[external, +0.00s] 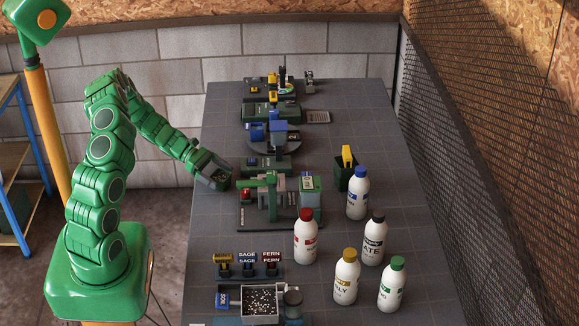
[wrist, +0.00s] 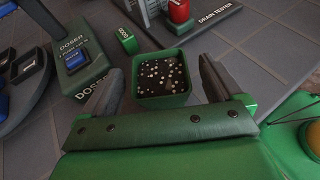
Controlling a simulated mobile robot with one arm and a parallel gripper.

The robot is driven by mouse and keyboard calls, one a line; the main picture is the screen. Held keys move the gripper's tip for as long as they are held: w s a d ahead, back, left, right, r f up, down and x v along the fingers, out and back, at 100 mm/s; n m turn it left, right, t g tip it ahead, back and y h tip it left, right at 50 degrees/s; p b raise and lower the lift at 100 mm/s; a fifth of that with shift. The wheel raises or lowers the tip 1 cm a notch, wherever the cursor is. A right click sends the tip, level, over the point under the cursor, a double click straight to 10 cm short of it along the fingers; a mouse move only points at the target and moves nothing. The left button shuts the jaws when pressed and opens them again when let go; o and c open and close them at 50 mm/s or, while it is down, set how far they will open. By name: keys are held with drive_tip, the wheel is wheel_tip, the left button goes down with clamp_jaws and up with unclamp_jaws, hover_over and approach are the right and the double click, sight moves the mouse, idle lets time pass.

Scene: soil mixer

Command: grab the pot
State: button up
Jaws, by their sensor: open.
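The pot (wrist: 163,101) is a square green container filled with dark soil with white specks. In the wrist view it stands on the grey tiled table, between the two dark fingers of my gripper (wrist: 160,82). The fingers are apart, with a visible gap on each side of the pot. In the external view my gripper (external: 216,174) is low at the table's left edge, and it largely hides the pot there.
The doser (wrist: 84,58) stands left of the pot, with a small green block (wrist: 127,40) near the pot's far left. The drain tester (external: 280,203) is close by on the right. Several bottles (external: 345,277) stand further right.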

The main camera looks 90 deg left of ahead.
sight(221, 177)
drive_tip(key=shift+x, duration=1.6)
drive_tip(key=shift+c, duration=0.2)
drive_tip(key=c, duration=1)
